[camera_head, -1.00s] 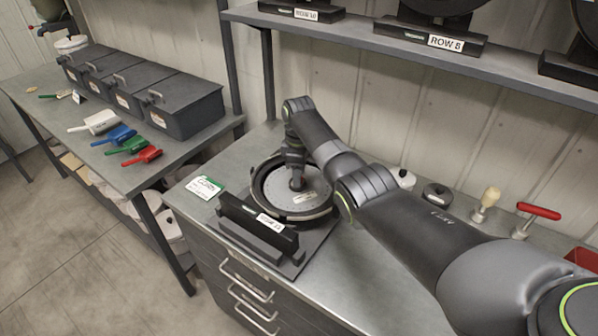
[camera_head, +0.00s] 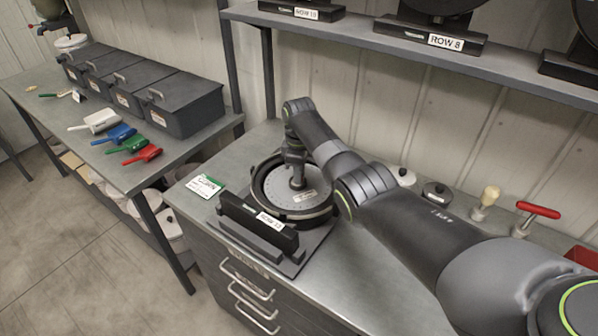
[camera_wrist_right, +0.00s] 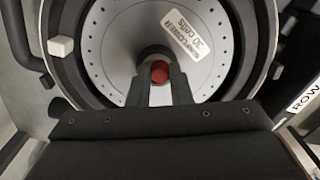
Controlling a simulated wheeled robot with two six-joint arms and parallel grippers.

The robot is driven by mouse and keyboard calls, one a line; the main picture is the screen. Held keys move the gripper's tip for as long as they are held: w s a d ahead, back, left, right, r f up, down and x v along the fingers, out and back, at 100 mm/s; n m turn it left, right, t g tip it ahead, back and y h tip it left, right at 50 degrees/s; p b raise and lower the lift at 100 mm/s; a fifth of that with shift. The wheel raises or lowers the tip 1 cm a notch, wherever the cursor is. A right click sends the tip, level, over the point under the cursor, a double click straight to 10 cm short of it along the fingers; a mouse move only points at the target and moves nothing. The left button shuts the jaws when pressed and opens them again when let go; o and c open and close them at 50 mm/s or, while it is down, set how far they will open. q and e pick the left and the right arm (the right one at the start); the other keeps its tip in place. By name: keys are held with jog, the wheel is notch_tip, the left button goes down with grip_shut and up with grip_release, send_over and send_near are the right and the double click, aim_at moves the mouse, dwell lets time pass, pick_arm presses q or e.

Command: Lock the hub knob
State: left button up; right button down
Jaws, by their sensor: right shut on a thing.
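The seed meter (camera_head: 322,214) sits open on the steel bench, with a round grey seed plate (camera_head: 276,182) inside its dark ring. The plate also fills the wrist view (camera_wrist_right: 113,65), with a row of small holes and a white label. At its centre is the hub knob (camera_wrist_right: 160,72), with a red end on a dark hub. My right gripper (camera_wrist_right: 160,88) points down at the plate centre, its two fingers closed on either side of the knob. In the head view my right gripper (camera_head: 297,182) hides most of the knob. My left gripper is not in view.
A black block with a row label (camera_head: 245,222) stands at the meter's front. A green and white card (camera_head: 205,186) lies to its left. Lidded dark bins (camera_head: 185,105) and coloured scoops are on the left table. A red-handled tool (camera_head: 538,210) stands right. A shelf (camera_head: 480,65) runs above.

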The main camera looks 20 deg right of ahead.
jog(key=shift+r, duration=0.1)
jog(key=m+p, duration=0.1)
jog(key=m, duration=0.3)
jog(key=shift+p, duration=0.35)
jog(key=shift+w+m+p, duration=0.1)
jog(key=shift+m+p, duration=0.4)
jog(key=shift+m, duration=1.8)
jog(key=c, duration=1.3)
grip_release()
